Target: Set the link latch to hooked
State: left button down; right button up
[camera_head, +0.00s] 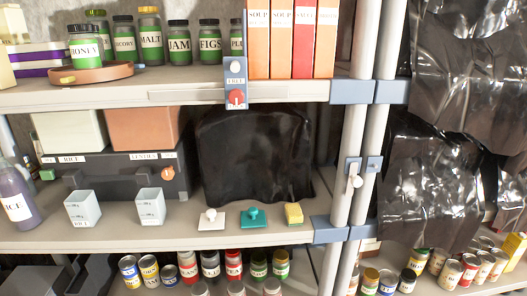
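A small link latch (353,178) sits on two neighbouring upright posts at the right end of the shelving. Its left blue-grey plate (352,165) is on the left post, and a second blue-grey plate (374,164) is on the right post. A pale link hangs down from the left plate, with a small whitish knob (357,181) near its lower part. The link does not appear to span across to the right plate; the detail is too small to be sure. Neither of my grippers shows in the head view.
A blue-grey plate marked FREE with a red knob (236,97) is on the upper shelf edge. A grey case (120,178) with an orange knob stands on the middle shelf. Dark plastic sheeting (440,130) hangs right of the posts. Jars, boxes and cans fill the shelves.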

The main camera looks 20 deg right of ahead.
aim_at(354, 180)
jog(key=z, duration=1.3)
